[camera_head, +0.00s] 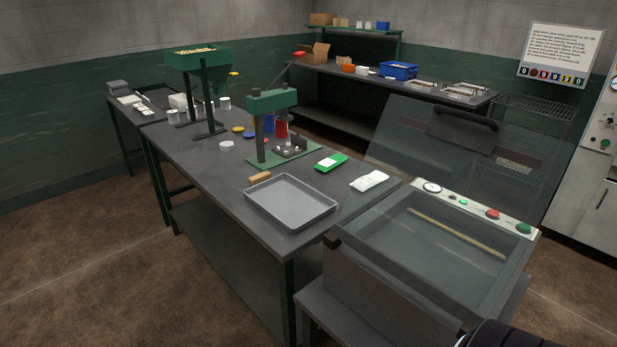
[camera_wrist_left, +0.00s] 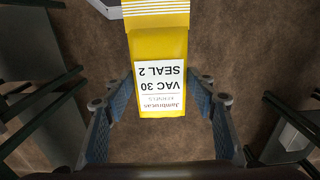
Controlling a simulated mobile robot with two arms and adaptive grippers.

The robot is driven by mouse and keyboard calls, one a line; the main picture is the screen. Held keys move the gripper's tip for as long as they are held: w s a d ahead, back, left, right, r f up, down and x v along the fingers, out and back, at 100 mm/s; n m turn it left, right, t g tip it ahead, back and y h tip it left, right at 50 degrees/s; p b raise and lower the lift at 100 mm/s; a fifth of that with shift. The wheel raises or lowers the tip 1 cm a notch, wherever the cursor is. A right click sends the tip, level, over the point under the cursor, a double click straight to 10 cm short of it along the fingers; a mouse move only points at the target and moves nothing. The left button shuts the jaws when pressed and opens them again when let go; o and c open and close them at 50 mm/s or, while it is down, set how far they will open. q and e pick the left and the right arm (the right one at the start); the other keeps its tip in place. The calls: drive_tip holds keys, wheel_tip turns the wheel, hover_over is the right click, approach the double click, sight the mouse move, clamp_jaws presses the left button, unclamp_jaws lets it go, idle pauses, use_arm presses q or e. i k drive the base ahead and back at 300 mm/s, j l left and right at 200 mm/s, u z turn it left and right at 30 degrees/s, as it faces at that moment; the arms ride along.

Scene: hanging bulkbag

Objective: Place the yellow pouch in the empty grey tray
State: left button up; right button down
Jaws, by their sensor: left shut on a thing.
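The yellow pouch (camera_wrist_left: 157,45) hangs in my left gripper (camera_wrist_left: 157,100) in the left wrist view. Its white label reads upside down, with "VAC 30" and "SEAL 2" legible. My left gripper is shut on the pouch, with one finger at each side; brown floor shows far below. The empty grey tray (camera_head: 290,203) lies flat on the near end of the long dark workbench in the head view. Neither the pouch nor my left gripper shows in the head view. My right gripper is in neither view.
A green pouch (camera_head: 330,162) and a white pouch (camera_head: 369,181) lie right of the tray. A wooden block (camera_head: 260,178) and a green press (camera_head: 272,125) stand behind it. A vacuum sealer (camera_head: 440,245) with its clear lid raised stands to the right.

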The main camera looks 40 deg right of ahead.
sight(294, 206)
drive_tip(key=i+z, duration=0.3)
drive_tip(key=z, duration=0.15)
drive_tip(key=i+j+z, duration=0.15)
drive_tip(key=i+z, duration=0.15)
drive_tip(key=z, duration=0.2)
drive_tip(key=i+j+z, duration=0.2)
drive_tip(key=z, duration=0.25)
drive_tip(key=i+j+z, duration=0.25)
drive_tip(key=z, duration=0.25)
